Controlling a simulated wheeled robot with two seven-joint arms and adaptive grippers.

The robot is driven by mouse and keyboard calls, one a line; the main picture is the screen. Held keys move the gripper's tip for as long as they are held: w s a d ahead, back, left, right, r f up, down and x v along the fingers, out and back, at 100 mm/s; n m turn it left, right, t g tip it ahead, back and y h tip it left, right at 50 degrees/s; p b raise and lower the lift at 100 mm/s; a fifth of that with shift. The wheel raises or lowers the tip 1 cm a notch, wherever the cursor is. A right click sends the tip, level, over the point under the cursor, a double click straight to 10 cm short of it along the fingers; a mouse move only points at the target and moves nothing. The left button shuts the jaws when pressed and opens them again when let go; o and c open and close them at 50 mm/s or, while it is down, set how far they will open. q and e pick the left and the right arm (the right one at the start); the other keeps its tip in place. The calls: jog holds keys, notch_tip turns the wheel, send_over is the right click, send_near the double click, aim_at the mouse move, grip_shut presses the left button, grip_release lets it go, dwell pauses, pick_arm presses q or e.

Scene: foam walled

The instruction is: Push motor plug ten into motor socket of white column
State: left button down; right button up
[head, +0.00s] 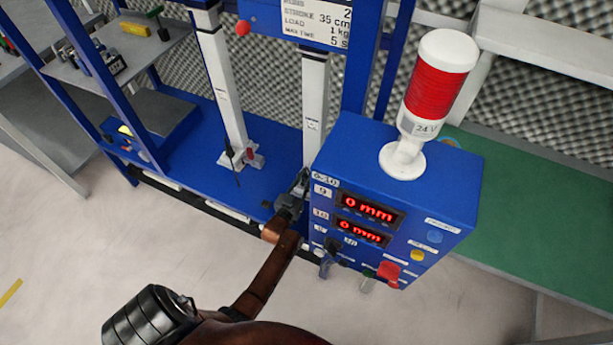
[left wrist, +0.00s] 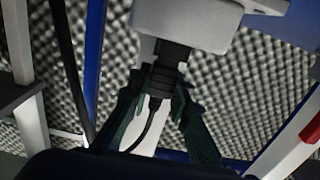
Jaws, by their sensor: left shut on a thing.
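My left gripper (head: 293,200) reaches to the foot of the right-hand white column (head: 314,100), just left of the blue control box. In the left wrist view my left gripper (left wrist: 160,98) is shut on a black motor plug (left wrist: 163,76), one finger on each side. A black cable curves down from the plug. The plug's top end is up against the white block (left wrist: 208,26) at the column. The socket opening is hidden, and I cannot tell how deep the plug sits. The plug is hard to make out in the head view. My right gripper is not in view.
The blue control box (head: 400,170) has red displays and a red-and-white lamp (head: 436,90). Another white column (head: 222,90) stands on the blue base (head: 200,165). A grey shelf (head: 120,50) holds small parts at upper left. The pale floor (head: 80,240) is clear.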

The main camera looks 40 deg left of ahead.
pick_arm(q)
jog(key=shift+f, duration=0.25)
jog(key=c, duration=1.7)
grip_release()
jog(key=v, duration=1.2)
jog(key=shift+f, duration=0.1)
